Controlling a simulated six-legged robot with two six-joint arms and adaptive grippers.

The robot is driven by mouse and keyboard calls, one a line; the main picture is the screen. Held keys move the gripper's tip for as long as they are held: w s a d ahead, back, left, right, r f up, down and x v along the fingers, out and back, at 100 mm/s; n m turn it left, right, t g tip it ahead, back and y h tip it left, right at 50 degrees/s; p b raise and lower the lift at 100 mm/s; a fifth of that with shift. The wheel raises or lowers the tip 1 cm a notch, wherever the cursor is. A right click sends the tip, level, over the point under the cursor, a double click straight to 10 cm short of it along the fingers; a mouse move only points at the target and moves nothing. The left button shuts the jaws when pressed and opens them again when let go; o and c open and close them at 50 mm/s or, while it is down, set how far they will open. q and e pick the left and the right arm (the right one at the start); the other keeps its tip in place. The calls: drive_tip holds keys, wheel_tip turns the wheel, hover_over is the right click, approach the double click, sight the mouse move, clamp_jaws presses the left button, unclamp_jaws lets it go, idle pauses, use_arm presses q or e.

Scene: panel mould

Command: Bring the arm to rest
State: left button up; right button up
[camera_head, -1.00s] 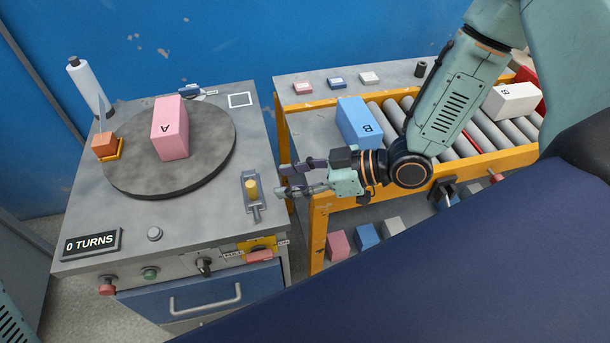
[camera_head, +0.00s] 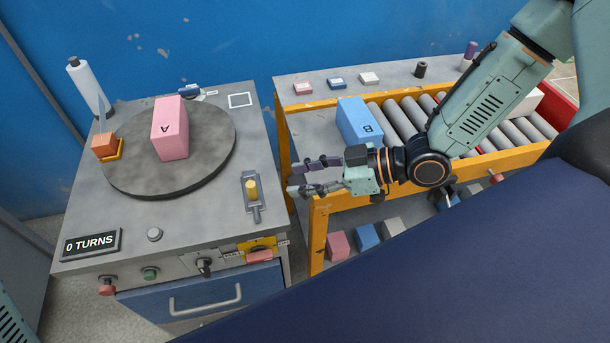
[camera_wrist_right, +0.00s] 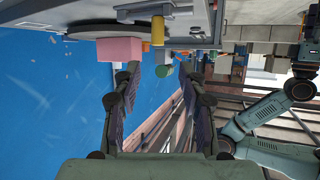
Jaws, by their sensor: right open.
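My right gripper (camera_head: 318,174) is open and empty. It hangs over the gap between the grey turntable bench (camera_head: 215,220) and the yellow-framed roller conveyor (camera_head: 420,175), with its fingers pointing left. In the right wrist view the two fingers (camera_wrist_right: 158,88) stand apart with nothing between them. The pink block marked A (camera_head: 170,130) stands on the round turntable (camera_head: 120,175), apart from the gripper. The blue block marked B (camera_head: 358,122) stands on the conveyor's grey end, behind my right wrist. My left gripper does not show.
A yellow-topped lever (camera_head: 252,190) stands on the bench's right side, near my right fingertips. A display (camera_head: 91,244) reads 0 TURNS. Small pink, blue and white blocks lie on the back shelf (camera_head: 390,80). More blocks (camera_head: 367,236) sit below the conveyor. A white block (camera_head: 525,103) is partly hidden by my arm.

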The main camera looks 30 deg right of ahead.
drive_tip(key=s+f+m+h, duration=0.1)
drive_tip(key=f, duration=0.1)
drive_tip(key=s+a+f+m+b, duration=0.1)
drive_tip(key=f, duration=0.2)
drive_tip(key=s+f+m+g+h+b, duration=0.1)
drive_tip(key=f+m, duration=0.1)
drive_tip(key=shift+s+a+f+h, duration=0.1)
drive_tip(key=shift+a+f+h, duration=0.15)
drive_tip(key=shift+a+h, duration=0.05)
drive_tip(key=s+d+f+m+g+h+b, duration=0.2)
drive_tip(key=s+f+m+g+h, duration=0.1)
drive_tip(key=s+f, duration=0.4)
drive_tip(key=s+d+f+m+g+h+b, duration=0.2)
drive_tip(key=s+f, duration=0.5)
drive_tip(key=s, duration=0.6)
drive_tip(key=d+m+g+h, duration=0.1)
drive_tip(key=m+h, duration=0.1)
drive_tip(key=h, duration=0.1)
drive_tip(key=shift+d+m+h, duration=0.3)
drive_tip(key=shift+w, duration=0.15)
